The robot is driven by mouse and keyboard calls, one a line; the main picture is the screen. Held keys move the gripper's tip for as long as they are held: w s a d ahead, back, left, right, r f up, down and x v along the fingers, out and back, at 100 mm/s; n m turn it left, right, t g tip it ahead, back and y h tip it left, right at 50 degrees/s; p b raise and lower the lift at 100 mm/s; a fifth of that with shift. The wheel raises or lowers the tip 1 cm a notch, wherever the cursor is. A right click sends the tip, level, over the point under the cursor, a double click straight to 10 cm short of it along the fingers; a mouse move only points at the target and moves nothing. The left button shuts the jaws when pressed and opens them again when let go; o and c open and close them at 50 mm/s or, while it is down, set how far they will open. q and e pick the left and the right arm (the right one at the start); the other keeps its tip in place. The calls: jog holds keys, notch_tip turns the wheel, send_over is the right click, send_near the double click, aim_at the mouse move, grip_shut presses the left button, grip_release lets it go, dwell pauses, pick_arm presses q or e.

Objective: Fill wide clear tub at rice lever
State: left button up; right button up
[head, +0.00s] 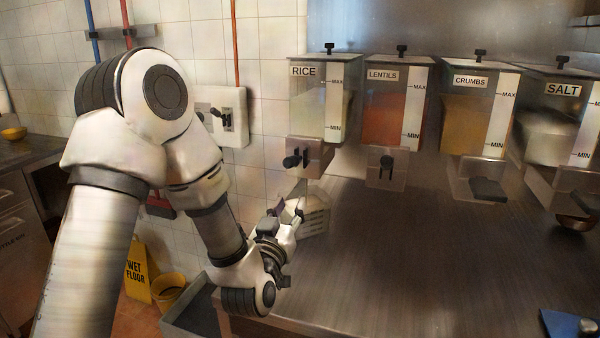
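The rice dispenser (321,105) hangs at the left end of the row, with pale rice behind its clear front. Its dark lever (296,159) is on the block below. A clear tub (316,217) with a pale, whitish look is on the steel counter below the rice outlet. How full it is cannot be made out. My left gripper (288,212) is low at the tub's left side, its fingertips at or against the wall. The small, overlapping view hides whether the fingers are closed on it. My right gripper is not in view.
Lentils (391,115), crumbs (470,125) and salt (550,135) dispensers continue to the right. A blue item (566,324) lies at the counter's front right. The middle of the steel counter (410,260) is clear.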

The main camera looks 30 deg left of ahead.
aim_at(286, 165)
pick_arm(q)
jog(key=shift+g, duration=0.7)
jog(key=w+a+r+p, duration=0.1)
jog(key=r+p, duration=0.1)
jog(key=w+r+p, duration=0.1)
jog(key=r+p, duration=0.1)
jog(key=p, duration=0.1)
jog(key=w+a+r+p, duration=0.1)
jog(key=r+p, duration=0.1)
jog(key=r, duration=0.1)
jog(key=shift+a+p, duration=0.3)
jog(key=shift+s+a+r+p, duration=0.1)
jog(key=shift+a+r+p, duration=0.1)
jog(key=shift+r+p, duration=0.1)
jog(key=x, duration=0.2)
jog(key=p+x, duration=0.1)
jog(key=x, duration=0.2)
jog(key=f+p+x, duration=0.1)
jog(key=x, duration=0.2)
jog(key=shift+d, duration=0.2)
grip_shut()
